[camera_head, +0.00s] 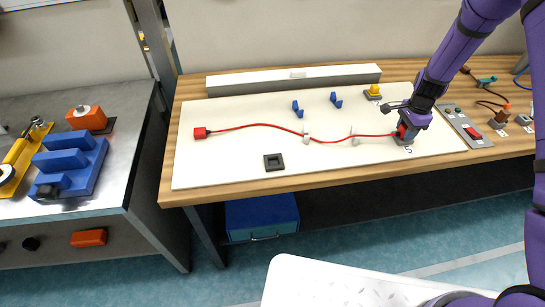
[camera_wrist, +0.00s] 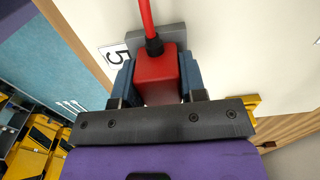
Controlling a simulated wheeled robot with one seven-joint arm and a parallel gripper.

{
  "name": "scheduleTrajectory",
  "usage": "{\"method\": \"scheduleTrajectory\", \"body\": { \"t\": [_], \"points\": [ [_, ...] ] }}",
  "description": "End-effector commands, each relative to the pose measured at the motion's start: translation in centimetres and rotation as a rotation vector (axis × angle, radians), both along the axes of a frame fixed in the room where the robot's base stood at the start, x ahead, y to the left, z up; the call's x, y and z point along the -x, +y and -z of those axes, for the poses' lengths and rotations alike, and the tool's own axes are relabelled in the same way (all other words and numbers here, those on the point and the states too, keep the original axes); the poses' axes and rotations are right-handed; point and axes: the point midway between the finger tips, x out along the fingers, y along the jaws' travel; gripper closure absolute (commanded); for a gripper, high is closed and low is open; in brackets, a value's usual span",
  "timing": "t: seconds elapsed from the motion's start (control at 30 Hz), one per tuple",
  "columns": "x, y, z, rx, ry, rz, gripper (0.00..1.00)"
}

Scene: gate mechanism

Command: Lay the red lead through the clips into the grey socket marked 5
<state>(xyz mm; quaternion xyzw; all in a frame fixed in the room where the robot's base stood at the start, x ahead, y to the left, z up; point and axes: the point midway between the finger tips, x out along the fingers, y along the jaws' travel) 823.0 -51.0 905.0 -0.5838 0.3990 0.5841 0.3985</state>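The red lead (camera_head: 258,125) runs across the white board from a red block (camera_head: 199,132) at the left. It passes two pale clips, one (camera_head: 306,137) near the middle and one (camera_head: 353,139) further right; whether it sits inside them is too small to tell. My gripper (camera_head: 404,131) is shut on the red plug (camera_wrist: 157,74) at the lead's right end, with a blue finger on each side. The grey socket (camera_wrist: 168,36) is right at the plug, beside a label marked 5 (camera_wrist: 116,55). How deep the plug sits is hidden.
Two blue clips (camera_head: 297,109) (camera_head: 336,99) and a yellow piece (camera_head: 373,91) stand further back. A dark square socket (camera_head: 274,162) lies near the front edge. A grey panel with a red switch (camera_head: 468,130) lies right of my gripper. The board's left front is clear.

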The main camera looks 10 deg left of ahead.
Motion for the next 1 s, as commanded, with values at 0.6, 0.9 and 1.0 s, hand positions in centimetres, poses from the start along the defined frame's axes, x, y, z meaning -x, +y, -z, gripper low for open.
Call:
{"method": "scheduleTrajectory", "body": {
  "t": [0.6, 0.9, 1.0],
  "points": [
    [-0.1, 0.0, -1.9, 0.000, -0.003, 0.000, 0.32],
    [-0.1, 0.0, -7.5, 0.000, -0.003, 0.000, 0.32],
    [-0.1, 0.0, -9.0, 0.000, -0.002, -0.002, 0.32]
  ]
}}
